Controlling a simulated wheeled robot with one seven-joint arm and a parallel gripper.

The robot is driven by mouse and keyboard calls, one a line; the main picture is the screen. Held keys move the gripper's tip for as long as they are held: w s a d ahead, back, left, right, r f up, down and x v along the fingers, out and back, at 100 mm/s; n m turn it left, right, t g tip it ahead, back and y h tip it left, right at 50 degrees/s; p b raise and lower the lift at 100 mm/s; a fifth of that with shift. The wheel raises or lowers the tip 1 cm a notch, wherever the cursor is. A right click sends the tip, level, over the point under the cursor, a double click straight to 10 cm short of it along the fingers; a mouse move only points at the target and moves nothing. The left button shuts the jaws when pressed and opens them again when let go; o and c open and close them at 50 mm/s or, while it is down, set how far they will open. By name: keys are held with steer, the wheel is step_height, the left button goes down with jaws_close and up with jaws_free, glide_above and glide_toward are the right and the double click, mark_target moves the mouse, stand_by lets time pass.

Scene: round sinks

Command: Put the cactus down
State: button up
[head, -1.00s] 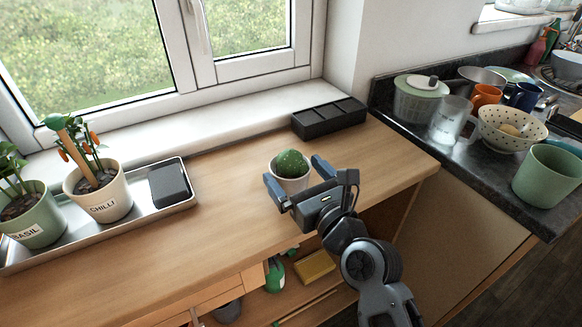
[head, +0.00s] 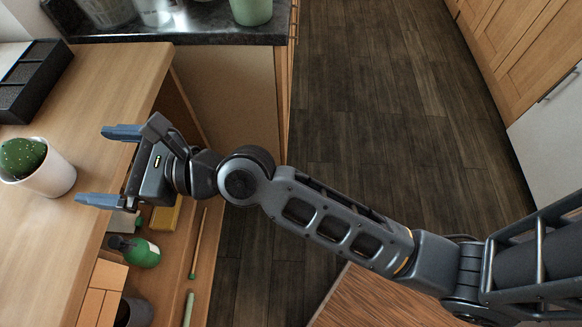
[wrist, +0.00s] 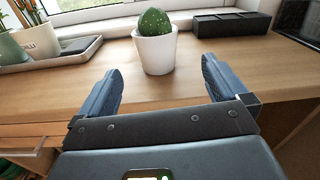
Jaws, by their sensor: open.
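The cactus (head: 22,157) is green and round. It sits in a white pot (head: 50,178) that stands upright on the wooden counter, at the left edge of the head view. In the wrist view the cactus (wrist: 155,22) and its pot (wrist: 156,54) show just beyond my fingertips, roughly centred between them. My gripper (head: 100,166) is open and empty, with a gap between its fingers and the pot. Its two blue fingers (wrist: 160,77) also show in the wrist view, apart from the pot.
A black compartment box (head: 30,82) stands behind the cactus. Potted herbs in a metal tray (wrist: 70,49) are at the left in the wrist view. A dark worktop (head: 190,28) holds dishes. Below the counter, an open shelf holds a green bottle (head: 146,253). Bare counter surrounds the pot.

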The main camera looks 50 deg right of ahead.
steer(key=s+d+f+n+h, duration=0.35)
steer(key=s+d+n, duration=0.3)
steer(key=s, duration=0.25)
steer(key=s+d+f+n+h, duration=0.35)
steer(key=s+d+n, duration=0.3)
steer(key=s, duration=0.25)
steer(key=s+d+r+n+h, duration=0.1)
steer(key=s+d+r+n, duration=0.1)
steer(key=s+n, duration=0.5)
steer(key=s+d+r+n+h, duration=0.1)
steer(key=s+r+n, duration=0.3)
steer(key=s+n, duration=0.4)
steer(key=s+d, duration=0.1)
steer(key=s, duration=0.1)
steer(key=shift+s+d+r, duration=0.2)
steer(key=shift+s+d, duration=0.1)
steer(key=shift+d, duration=0.1)
